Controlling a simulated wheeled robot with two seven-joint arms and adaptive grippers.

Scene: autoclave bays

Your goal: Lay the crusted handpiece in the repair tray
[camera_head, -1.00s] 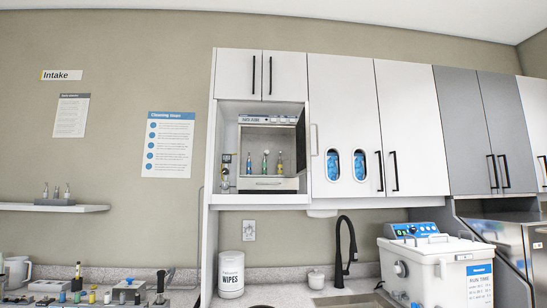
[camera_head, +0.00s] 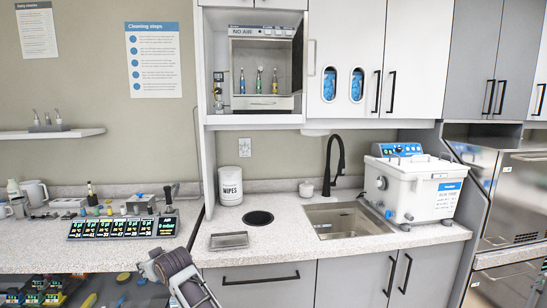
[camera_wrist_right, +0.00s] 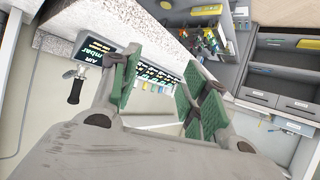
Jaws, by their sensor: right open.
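Three handpieces stand upright in the open cabinet unit marked NO AIR: a blue one (camera_head: 242,82), a green one (camera_head: 259,80) and a yellow one (camera_head: 275,82). I cannot tell from here which is crusted. A shallow metal tray (camera_head: 229,240) lies on the counter's front left of the sink; I see no label that names it as the repair tray. My right gripper (camera_head: 178,276) is low, in front of the counter's edge and well below the handpieces. In the right wrist view its green-padded fingers (camera_wrist_right: 160,78) are apart and nothing shows between them. My left gripper is not in view.
A display panel (camera_head: 124,227) and small bottles stand on the left counter. A wipes tub (camera_head: 230,186), a sink (camera_head: 347,220) and a white bath machine (camera_head: 412,190) stand to the right. Counter around the tray is clear.

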